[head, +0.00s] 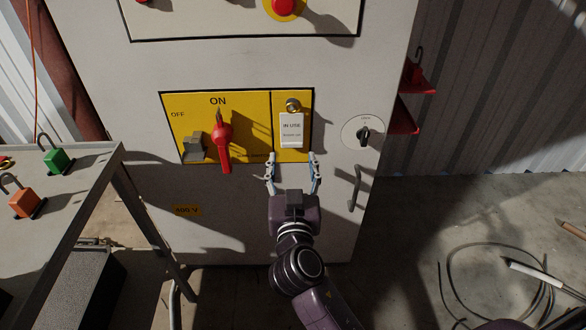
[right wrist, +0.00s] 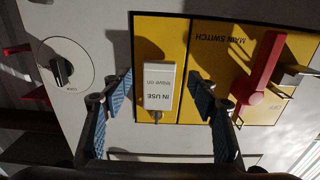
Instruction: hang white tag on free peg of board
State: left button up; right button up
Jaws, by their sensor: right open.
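The white tag (head: 291,129) reads "IN USE". It hangs upright on the narrow yellow board (head: 305,98), just below a round metal peg (head: 293,105). My right gripper (head: 292,160) is open and empty, with its fingertips at the tag's lower end. In the right wrist view the tag (right wrist: 159,86) appears upside down between the two open blue-padded fingers (right wrist: 162,92), with space on both sides. I see no other peg clearly. My left gripper is not in view.
A red switch handle (head: 224,150) and a grey block (head: 194,146) are left of the tag on the yellow panel. A door lock (head: 364,135) and handle (head: 355,188) are to the right. A table (head: 90,170) with green and orange padlocks stands at left.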

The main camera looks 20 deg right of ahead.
aim_at(292, 141)
jog(key=shift+b+x, duration=0.3)
jog(key=shift+x, duration=2.25)
jog(key=shift+c, duration=0.6)
jog(key=c, duration=0.7)
jog(key=shift+o, duration=0.2)
jog(key=shift+r, duration=0.25)
jog(key=shift+r+p, duration=0.35)
jog(key=shift+p, duration=0.05)
jog(key=shift+s, duration=0.1)
jog(key=shift+r+b+v, duration=0.2)
jog(key=shift+b+v, duration=0.35)
jog(key=shift+v, duration=2.35)
